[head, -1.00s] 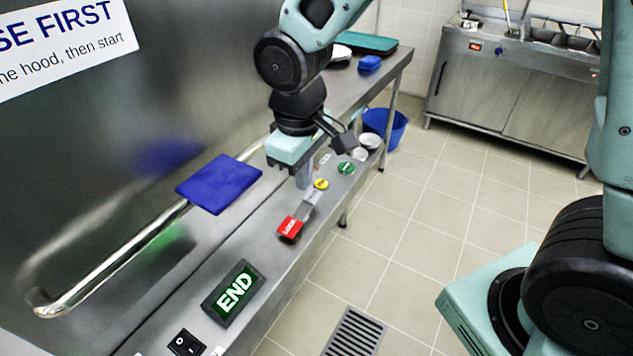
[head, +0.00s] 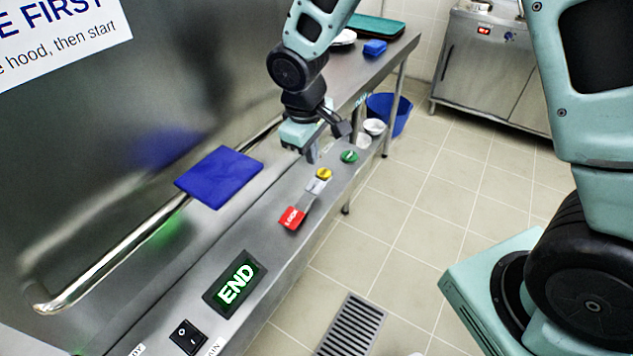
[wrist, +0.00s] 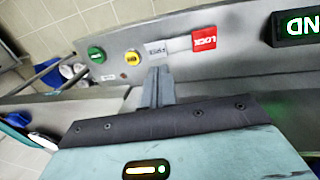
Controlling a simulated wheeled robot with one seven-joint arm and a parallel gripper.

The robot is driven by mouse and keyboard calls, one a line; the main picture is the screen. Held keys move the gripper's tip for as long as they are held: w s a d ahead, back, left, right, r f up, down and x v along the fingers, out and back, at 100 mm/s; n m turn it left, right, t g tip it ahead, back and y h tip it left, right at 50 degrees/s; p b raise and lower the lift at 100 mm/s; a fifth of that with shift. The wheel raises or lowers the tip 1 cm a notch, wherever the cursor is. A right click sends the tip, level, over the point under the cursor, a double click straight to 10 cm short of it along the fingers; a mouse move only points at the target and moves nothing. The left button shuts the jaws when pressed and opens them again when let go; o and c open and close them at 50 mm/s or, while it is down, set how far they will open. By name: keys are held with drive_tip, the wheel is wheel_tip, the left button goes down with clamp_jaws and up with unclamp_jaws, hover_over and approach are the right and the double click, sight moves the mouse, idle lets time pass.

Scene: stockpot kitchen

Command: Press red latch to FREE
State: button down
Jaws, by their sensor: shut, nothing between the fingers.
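The red latch (head: 292,218) sits on the steel front ledge, between the yellow button and the lit END display. Its red face reads LOCK; it also shows in the wrist view (wrist: 204,39). A pale grey strip with a small label (wrist: 157,49) lies beside it, toward the yellow button; I cannot read the label surely. My gripper (head: 312,158) is shut and empty, fingers pointing down, farther along the ledge than the latch. In the wrist view the closed fingertips (wrist: 158,73) appear just below the labelled strip, to the left of the red face. Contact with the strip cannot be told.
A yellow button (head: 325,173) and a green button (head: 349,156) are on the ledge near my gripper. The END display (head: 235,283) and a black rocker switch (head: 188,337) are nearer. A blue pad (head: 219,177) and a steel bar handle (head: 100,253) are at the left.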

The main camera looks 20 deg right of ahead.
sight(320, 188)
drive_tip(key=f, duration=0.3)
drive_tip(key=d+f+p, duration=0.1)
drive_tip(key=f, duration=0.3)
drive_tip(key=w+f, duration=0.1)
drive_tip(key=f, duration=0.3)
drive_tip(key=shift+d, duration=0.2)
drive_tip(key=shift+r+p, duration=0.1)
drive_tip(key=shift+p, duration=0.25)
drive_tip(key=shift+w+d+y+p, duration=0.1)
drive_tip(key=shift+d+y+p, duration=0.2)
drive_tip(key=shift+p, duration=0.4)
drive_tip(key=shift+w+d+f+g+y+p, duration=0.1)
drive_tip(key=shift+d+f+g+y+p, duration=0.1)
drive_tip(key=shift+g+y+p, duration=0.4)
drive_tip(key=shift+w+f+p, duration=0.1)
drive_tip(key=shift+f+p, duration=0.1)
drive_tip(key=shift+p, duration=0.25)
drive_tip(key=shift+w+d+f+b, duration=0.1)
drive_tip(key=shift+w+f+b, duration=0.05)
drive_tip(key=shift+f+b, duration=0.25)
drive_tip(key=shift+r, duration=0.1)
